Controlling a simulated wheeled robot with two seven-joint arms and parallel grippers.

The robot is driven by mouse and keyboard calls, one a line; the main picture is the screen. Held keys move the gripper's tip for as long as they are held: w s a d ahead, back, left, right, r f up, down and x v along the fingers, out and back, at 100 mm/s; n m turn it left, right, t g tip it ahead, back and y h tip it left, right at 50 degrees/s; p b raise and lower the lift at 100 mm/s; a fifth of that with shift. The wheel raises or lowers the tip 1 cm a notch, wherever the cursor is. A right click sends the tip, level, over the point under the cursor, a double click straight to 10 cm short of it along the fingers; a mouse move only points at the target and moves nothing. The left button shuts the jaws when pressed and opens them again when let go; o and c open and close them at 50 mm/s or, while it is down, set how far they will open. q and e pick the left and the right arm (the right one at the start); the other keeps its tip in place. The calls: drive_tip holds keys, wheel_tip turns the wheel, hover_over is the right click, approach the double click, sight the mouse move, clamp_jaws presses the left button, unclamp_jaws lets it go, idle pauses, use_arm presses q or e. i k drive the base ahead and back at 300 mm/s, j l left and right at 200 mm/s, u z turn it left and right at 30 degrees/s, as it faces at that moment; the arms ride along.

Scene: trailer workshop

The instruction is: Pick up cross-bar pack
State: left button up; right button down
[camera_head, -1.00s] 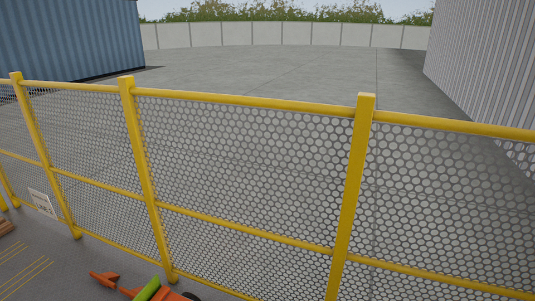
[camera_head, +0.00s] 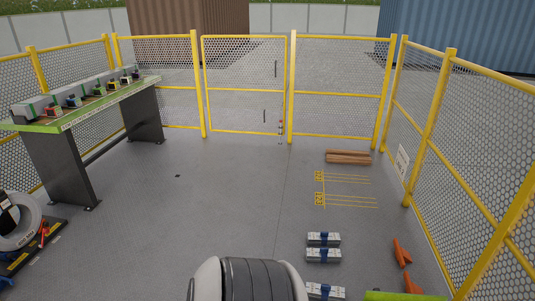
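Several grey packs with blue straps lie on the floor at the lower middle right: one (camera_head: 323,239), another just nearer (camera_head: 323,255), and one at the bottom edge (camera_head: 325,291), partly cut off. A stack of brown bars (camera_head: 348,157) lies farther back near the fence. I cannot tell by a label which of these is the cross-bar pack. Neither of my grippers is in view. A rounded white and dark part of my own body shows at the bottom middle.
A green-edged bench (camera_head: 70,122) with several small devices stands on the left. Yellow mesh fence (camera_head: 245,85) encloses the area. Orange pieces (camera_head: 402,252) and a green thing (camera_head: 392,296) lie at lower right. Yellow floor lines (camera_head: 345,190) are marked there.

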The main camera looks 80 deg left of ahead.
sight(322, 255)
drive_tip(key=u, duration=2)
drive_tip(key=i+j+z, duration=0.25)
drive_tip(key=j, duration=0.4)
drive_tip(key=i+j+z, duration=0.1)
drive_tip(key=j, duration=0.25)
drive_tip(key=i+j+z, duration=0.15)
drive_tip(key=j, duration=0.25)
drive_tip(key=i+j+z, duration=0.1)
drive_tip(key=j, duration=0.25)
drive_tip(key=i+j+z, duration=0.15)
drive_tip(key=j, duration=0.25)
drive_tip(key=i, duration=0.05)
